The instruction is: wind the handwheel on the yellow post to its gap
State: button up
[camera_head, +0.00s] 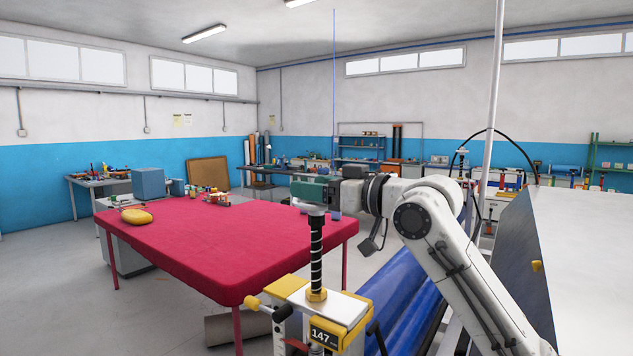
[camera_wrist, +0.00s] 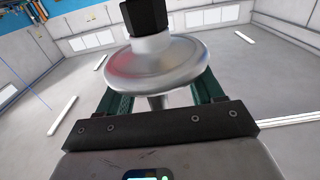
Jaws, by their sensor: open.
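The handwheel (camera_head: 317,210) is a pale metal disc at the top of a black threaded screw (camera_head: 316,250). The screw rises from a yellow-and-white post head (camera_head: 345,308) marked 147, at the front centre of the head view. In the wrist view the handwheel (camera_wrist: 165,62) is a shiny silver disc with a black hub. My gripper (camera_head: 312,191) is at the wheel's height, its green fingers partly covering it. In the wrist view my gripper (camera_wrist: 165,92) is open, one finger on each side of the wheel. I cannot tell whether they touch it. The gap cannot be made out.
A red-covered table (camera_head: 220,235) stands to the left, with a yellow object (camera_head: 137,216) on it. A blue rolled sheet (camera_head: 400,290) lies behind the post. A large pale panel (camera_head: 590,260) stands at the right. Grey floor is clear at the far left.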

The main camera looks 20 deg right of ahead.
jog(key=c, duration=0.9)
jog(key=shift+a+m+h, duration=0.15)
jog(key=shift+m+h, duration=0.25)
jog(key=shift+m+t+h, duration=0.8)
jog(key=shift+t+h, duration=0.1)
jog(key=shift+h, duration=0.3)
jog(key=m+h, duration=0.2)
jog(key=h, duration=0.1)
jog(key=m+t+h+b, duration=0.1)
jog(key=m+h, duration=0.1)
jog(key=h, duration=0.1)
jog(key=shift+a+t, duration=0.1)
jog(key=shift+t, duration=0.2)
jog(key=m+h, duration=0.1)
jog(key=h, duration=0.2)
jog(key=m+h+b, duration=0.1)
jog(key=m+h, duration=0.1)
jog(key=shift+m+h, duration=0.3)
jog(key=shift+h, duration=0.1)
jog(key=shift+r+m+g+h+b, duration=0.1)
jog(key=shift+m+g+h+b, duration=0.35)
jog(key=shift+m+g+h, duration=0.6)
jog(key=shift+r+m+g+h+b, duration=0.1)
jog(key=shift+m+g+h+b, duration=0.5)
jog(key=shift+h, duration=0.95)
jog(key=shift+c, duration=0.2)
jog(key=shift+t, duration=0.35)
